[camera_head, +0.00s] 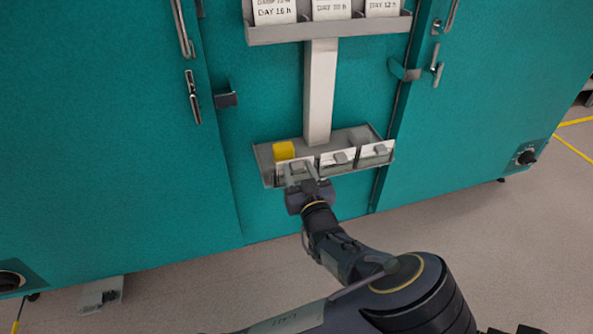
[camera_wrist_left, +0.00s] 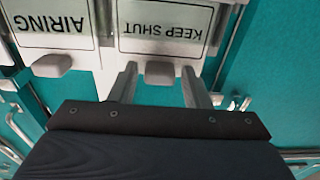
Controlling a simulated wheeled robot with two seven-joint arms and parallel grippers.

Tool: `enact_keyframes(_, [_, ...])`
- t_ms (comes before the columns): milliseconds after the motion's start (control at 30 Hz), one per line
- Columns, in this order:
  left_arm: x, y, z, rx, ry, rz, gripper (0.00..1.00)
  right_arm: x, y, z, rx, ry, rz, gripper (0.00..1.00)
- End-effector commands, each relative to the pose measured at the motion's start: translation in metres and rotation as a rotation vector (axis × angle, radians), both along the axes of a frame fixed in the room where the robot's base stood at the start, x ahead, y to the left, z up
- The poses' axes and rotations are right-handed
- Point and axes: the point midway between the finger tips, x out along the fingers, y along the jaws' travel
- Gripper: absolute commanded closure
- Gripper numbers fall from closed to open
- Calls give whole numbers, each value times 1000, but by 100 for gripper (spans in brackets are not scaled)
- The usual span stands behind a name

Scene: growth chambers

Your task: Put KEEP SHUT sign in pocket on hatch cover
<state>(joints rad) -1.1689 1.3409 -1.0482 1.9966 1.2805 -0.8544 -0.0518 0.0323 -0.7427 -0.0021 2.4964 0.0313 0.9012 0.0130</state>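The KEEP SHUT sign (camera_wrist_left: 165,28) is a white plate with a grey tab (camera_wrist_left: 160,73); its lettering is upside down in the left wrist view. In the head view it is the leftmost of three signs in the lower grey tray (camera_head: 262,163), partly hidden by my gripper. My left gripper (camera_head: 301,174) is at this sign. In the left wrist view its two fingers (camera_wrist_left: 159,88) are apart, one on each side of the tab, with gaps visible. I cannot make out a hatch cover with a pocket. My right gripper is not in view.
The AIRING sign (camera_wrist_left: 55,22) stands beside KEEP SHUT, and a third sign (camera_head: 376,153) is at the tray's right end. A yellow block (camera_head: 283,150) sits in the tray. A grey post (camera_head: 320,90) rises to an upper rack (camera_head: 330,31) with cards. Teal chamber walls surround it.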

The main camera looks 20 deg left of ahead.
Motion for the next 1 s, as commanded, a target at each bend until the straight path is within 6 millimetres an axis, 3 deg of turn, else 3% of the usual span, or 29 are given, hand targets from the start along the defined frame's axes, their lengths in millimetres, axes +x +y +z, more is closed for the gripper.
enact_keyframes(33, [0, 0, 0, 0, 0, 0, 63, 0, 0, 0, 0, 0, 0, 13])
enact_keyframes(300, [0, 0, 0, 1, 1, 0, 95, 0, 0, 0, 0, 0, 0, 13])
enact_keyframes(1000, [0, 0, 6, 2, 1, 0, 96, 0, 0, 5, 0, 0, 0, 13])
